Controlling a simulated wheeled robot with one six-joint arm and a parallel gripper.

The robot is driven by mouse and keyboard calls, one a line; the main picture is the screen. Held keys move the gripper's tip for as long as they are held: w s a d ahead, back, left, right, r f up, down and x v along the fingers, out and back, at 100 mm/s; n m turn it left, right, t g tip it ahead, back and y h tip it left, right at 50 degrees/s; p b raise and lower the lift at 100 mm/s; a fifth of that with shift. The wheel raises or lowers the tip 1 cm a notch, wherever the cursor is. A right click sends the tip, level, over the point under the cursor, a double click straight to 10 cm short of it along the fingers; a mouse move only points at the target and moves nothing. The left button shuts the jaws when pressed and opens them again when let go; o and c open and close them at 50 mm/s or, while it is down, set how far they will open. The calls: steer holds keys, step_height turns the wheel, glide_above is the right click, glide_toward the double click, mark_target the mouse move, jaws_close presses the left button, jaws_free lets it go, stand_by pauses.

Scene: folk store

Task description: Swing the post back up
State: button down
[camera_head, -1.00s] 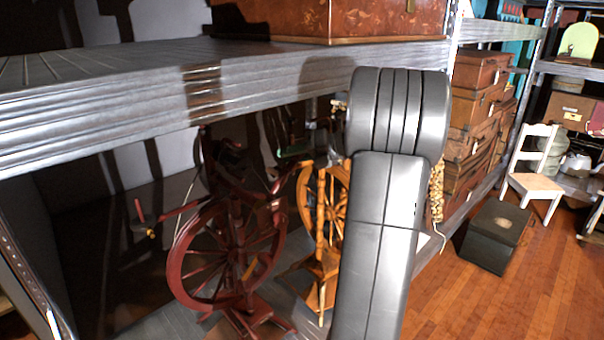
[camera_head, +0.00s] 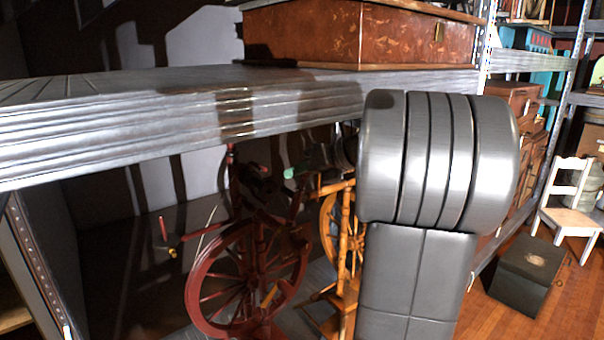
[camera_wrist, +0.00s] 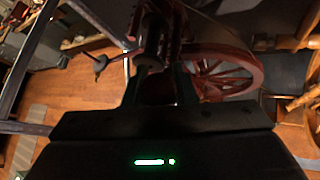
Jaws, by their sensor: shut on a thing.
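A dark red spinning wheel (camera_head: 248,275) stands under the grey shelf in the head view. Its wheel also shows in the wrist view (camera_wrist: 225,72). A thin dark red post (camera_head: 231,175) rises at its upper left; I cannot tell for certain whether this is the task's post. My gripper (camera_wrist: 158,90) is shut on a dark turned part of the spinning wheel in the wrist view, probably the post. The exact grip is in deep shadow. In the head view, my arm and the dimness hide most of the gripper beside the upper part of the wheel.
The grey shelf (camera_head: 180,120) lies low over the work area and bears a brown chest (camera_head: 355,35). A lighter wooden spinning wheel (camera_head: 345,250) stands close on the right. A black box (camera_head: 528,275) and white chair (camera_head: 572,205) are on the floor farther right.

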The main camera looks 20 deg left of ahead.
steer(key=c, duration=1.2)
jaws_free()
